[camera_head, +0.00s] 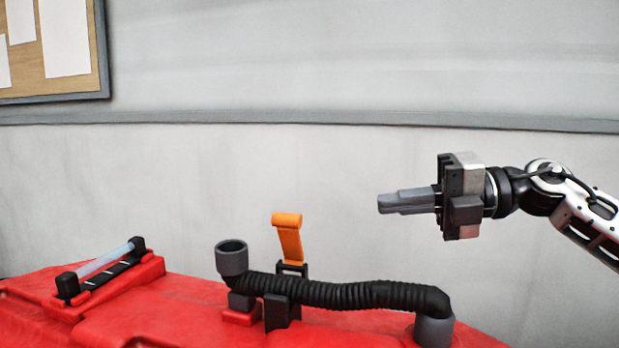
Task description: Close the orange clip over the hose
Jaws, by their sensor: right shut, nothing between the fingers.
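The orange clip (289,240) stands up, open, on a black holder (278,312) behind the hose. It leans slightly left at its top. The black corrugated hose (350,294) lies across the holder below the clip, from a grey cup-like fitting (232,258) on the left to a grey fitting (434,330) on the right. My right gripper (382,204) is shut and empty. It points left in the air, to the right of the clip and above the hose, touching neither. My left gripper is not in view.
The hose and clip sit on a red tank top (180,310). A black bracket with a pale bar (104,260) stands at the left. A grey wall and a pinboard (75,50) are behind. The space between my right gripper and the clip is clear.

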